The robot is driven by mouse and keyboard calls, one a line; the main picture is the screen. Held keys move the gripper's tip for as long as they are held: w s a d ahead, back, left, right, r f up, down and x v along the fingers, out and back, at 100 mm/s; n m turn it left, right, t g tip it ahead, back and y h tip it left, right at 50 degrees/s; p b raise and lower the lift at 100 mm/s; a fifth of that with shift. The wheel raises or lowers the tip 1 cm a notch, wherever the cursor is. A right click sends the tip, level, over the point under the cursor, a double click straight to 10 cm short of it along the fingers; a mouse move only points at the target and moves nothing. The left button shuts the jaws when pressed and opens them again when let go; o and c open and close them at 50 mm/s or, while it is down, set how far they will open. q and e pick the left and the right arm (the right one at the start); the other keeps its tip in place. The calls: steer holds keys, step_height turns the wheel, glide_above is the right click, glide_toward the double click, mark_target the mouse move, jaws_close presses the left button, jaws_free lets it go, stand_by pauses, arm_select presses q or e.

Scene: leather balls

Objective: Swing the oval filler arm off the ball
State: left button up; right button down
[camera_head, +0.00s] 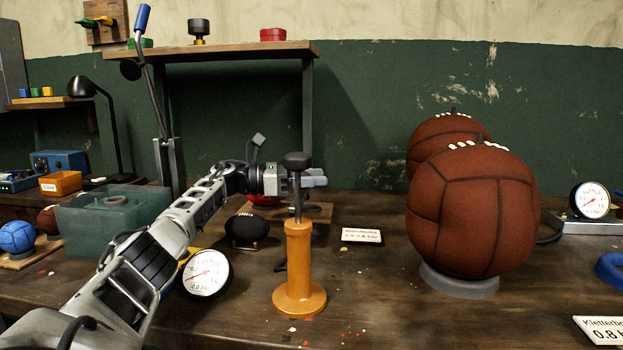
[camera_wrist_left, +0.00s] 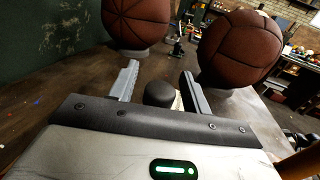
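My left gripper (camera_head: 312,178) is at mid height behind the black knob of an upright orange pump (camera_head: 299,270), its fingers pointing right. In the left wrist view its two fingers (camera_wrist_left: 163,84) stand apart, with a rounded black knob (camera_wrist_left: 158,94) showing between them; contact cannot be told. A dark oval ball (camera_head: 246,230) sits on the bench below my left wrist. A thin lever with a blue handle (camera_head: 142,18) rises from a metal post at the left. I cannot tell for sure which part is the filler arm. My right gripper is out of view.
Two large brown balls, the front one on a grey ring (camera_head: 472,195), stand at the right. A gauge (camera_head: 206,273) is beside my left forearm. A teal bin (camera_head: 85,230) and a shelf (camera_head: 215,52) are at the left. A white card (camera_head: 361,236) lies right of the pump.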

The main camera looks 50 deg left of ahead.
arm_select(q)
steer(key=v, duration=0.7)
steer(key=shift+s+a+b, duration=0.2)
steer(key=shift+b, duration=0.25)
